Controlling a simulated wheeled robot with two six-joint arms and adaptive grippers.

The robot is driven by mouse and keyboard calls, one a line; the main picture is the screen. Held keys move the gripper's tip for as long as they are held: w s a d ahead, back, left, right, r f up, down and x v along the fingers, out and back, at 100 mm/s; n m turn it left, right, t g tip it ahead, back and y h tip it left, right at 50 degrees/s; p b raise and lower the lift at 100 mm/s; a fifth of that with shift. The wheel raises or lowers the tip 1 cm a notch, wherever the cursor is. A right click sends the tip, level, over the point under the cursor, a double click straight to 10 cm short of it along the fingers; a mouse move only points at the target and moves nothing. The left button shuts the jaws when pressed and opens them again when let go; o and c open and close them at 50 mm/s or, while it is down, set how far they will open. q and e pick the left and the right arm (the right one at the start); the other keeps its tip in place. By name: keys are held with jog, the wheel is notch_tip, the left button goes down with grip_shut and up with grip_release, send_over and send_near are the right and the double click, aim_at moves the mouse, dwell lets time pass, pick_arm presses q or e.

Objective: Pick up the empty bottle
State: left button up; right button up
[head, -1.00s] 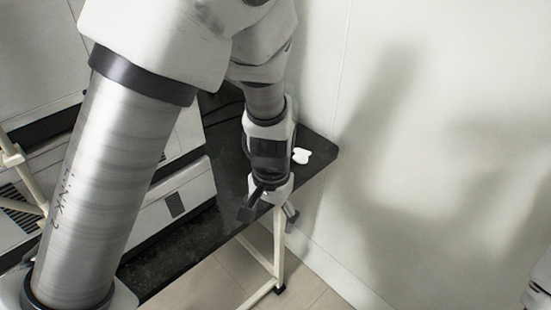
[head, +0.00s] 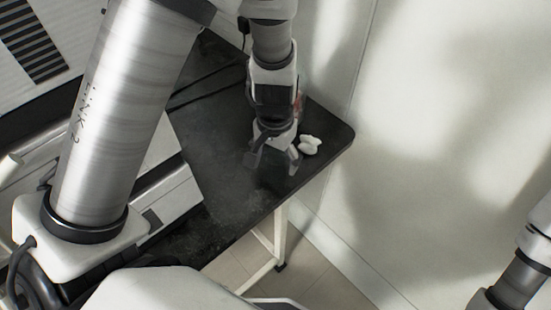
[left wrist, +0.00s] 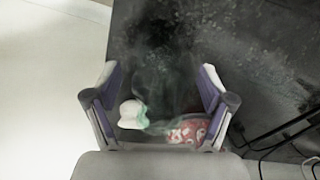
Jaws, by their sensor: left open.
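My left gripper (head: 273,156) is open over the far end of the black table, pointing down. In the left wrist view its two fingers (left wrist: 160,92) stand wide apart. Between them is a dim, greenish see-through shape (left wrist: 165,78), which looks like the clear empty bottle; its outline is hard to make out. A red and white patterned patch (left wrist: 187,132) shows near the right finger; I cannot tell whether it is the bottle's label. The fingers do not visibly close on anything. My right gripper is out of view.
A small white lumpy object (head: 309,145) lies on the black table (head: 225,185) beside my left gripper; it also shows in the left wrist view (left wrist: 132,114). A pale wall (head: 440,130) stands close on the right. Dark cables (head: 205,85) run along the table's back.

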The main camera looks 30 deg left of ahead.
pick_arm(q)
notch_tip(320, 180, down, 2)
jog(key=shift+f, duration=0.2)
jog(key=shift+r, duration=0.1)
jog(key=c, duration=1.3)
jog(key=shift+r, duration=0.1)
